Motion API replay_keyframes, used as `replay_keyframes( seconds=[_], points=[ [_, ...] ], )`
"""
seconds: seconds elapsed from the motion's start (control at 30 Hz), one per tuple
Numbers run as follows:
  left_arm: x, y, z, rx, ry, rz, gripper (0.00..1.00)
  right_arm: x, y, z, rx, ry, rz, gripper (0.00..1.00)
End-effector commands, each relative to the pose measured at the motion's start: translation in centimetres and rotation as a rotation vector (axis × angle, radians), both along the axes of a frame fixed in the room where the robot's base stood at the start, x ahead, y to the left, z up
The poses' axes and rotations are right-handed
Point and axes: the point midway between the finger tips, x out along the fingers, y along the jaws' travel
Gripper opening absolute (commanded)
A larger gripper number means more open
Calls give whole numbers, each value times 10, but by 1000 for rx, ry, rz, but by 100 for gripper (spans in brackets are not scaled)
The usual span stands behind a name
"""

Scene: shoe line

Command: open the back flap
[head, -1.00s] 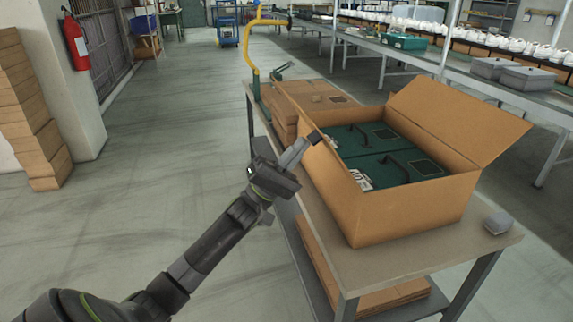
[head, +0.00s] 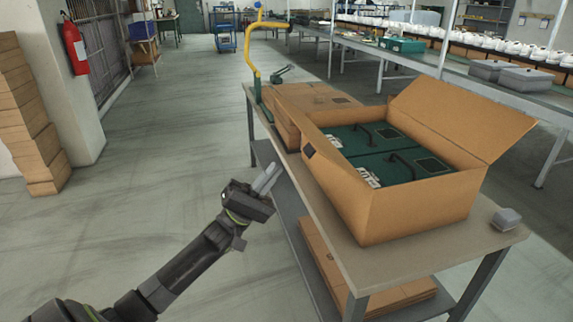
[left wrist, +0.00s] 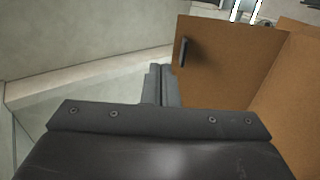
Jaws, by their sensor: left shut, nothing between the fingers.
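A large open cardboard box (head: 405,210) stands on the table, with green cases (head: 392,158) with dark handles inside. A wide flap (head: 462,120) on its right side stands up and leans outward. No flap covers the top; I cannot tell which one is the back flap. My left gripper (head: 268,178) is shut and empty, left of the box and apart from it. In the left wrist view the shut fingers (left wrist: 159,84) point past a brown cardboard panel (left wrist: 225,65) with a dark slot. My right gripper is not in view.
The table (head: 440,254) has a small grey object (head: 506,218) at its right corner. Flat brown cartons (head: 300,98) and a yellow-green stand (head: 250,60) are behind the box. Cardboard lies on the lower shelf.

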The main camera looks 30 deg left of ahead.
Motion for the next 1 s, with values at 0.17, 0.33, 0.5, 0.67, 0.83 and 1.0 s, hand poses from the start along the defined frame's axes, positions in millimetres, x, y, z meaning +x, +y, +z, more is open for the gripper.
replay_keyframes(
  seconds=[0.17,0.33,0.5,0.67,0.83,1.0],
  points=[
    [-18,16,-18,2,3,1,0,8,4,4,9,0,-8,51],
    [-26,22,-24,0,1,1,0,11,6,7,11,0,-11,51],
    [-27,23,-24,-1,0,1,0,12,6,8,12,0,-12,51],
    [-22,26,-36,13,27,57,0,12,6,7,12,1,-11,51],
    [0,41,-103,125,174,339,0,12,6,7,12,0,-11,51],
    [9,60,-214,388,422,668,0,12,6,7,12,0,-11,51]
  ],
)
